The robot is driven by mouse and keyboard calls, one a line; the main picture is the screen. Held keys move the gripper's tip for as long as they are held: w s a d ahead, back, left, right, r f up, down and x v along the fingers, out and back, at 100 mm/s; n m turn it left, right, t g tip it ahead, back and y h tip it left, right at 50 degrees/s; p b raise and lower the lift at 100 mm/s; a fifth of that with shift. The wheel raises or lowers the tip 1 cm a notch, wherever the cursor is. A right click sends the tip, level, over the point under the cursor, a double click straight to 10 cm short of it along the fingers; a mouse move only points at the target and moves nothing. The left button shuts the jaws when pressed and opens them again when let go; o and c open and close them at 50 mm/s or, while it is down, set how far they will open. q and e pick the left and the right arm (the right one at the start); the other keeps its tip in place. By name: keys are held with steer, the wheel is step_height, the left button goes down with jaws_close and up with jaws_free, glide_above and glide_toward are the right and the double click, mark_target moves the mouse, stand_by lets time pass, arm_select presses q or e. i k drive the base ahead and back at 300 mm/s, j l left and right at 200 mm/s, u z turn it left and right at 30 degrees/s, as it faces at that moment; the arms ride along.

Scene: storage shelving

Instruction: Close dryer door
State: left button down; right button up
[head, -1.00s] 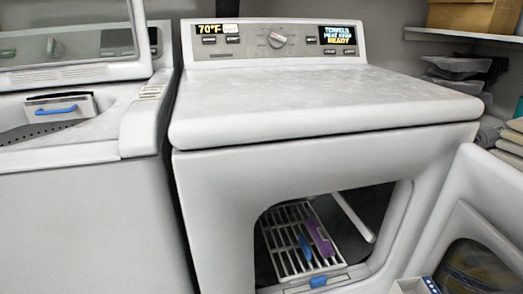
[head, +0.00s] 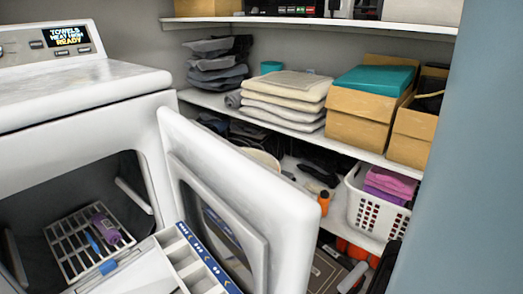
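The dryer (head: 70,115) stands at the left in the head view, its front opening uncovered. The white dryer door (head: 235,180) is swung wide open on the right side of the opening, its inner face with a window turned toward the left. Inside the drum opening, a white rack (head: 75,250) holds a purple bottle (head: 106,228) and a blue item. Neither of my grippers shows in the view.
A white tray with a blue labelled edge (head: 190,262) sits low in front of the opening, near the door. Shelves on the right hold folded towels (head: 288,98), cardboard boxes (head: 368,110) and a white basket (head: 376,212). A blue-grey wall (head: 475,170) closes off the right.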

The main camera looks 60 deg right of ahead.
mark_target(262, 227)
steer(key=k+l+z, duration=0.3)
steer(key=k+l, duration=1.45)
steer(key=k+u, duration=0.1)
steer(key=u, duration=0.35)
steer(key=j+u, duration=0.1)
steer(key=u, duration=0.35)
steer(key=k+j+u, duration=0.1)
steer(key=u, duration=0.35)
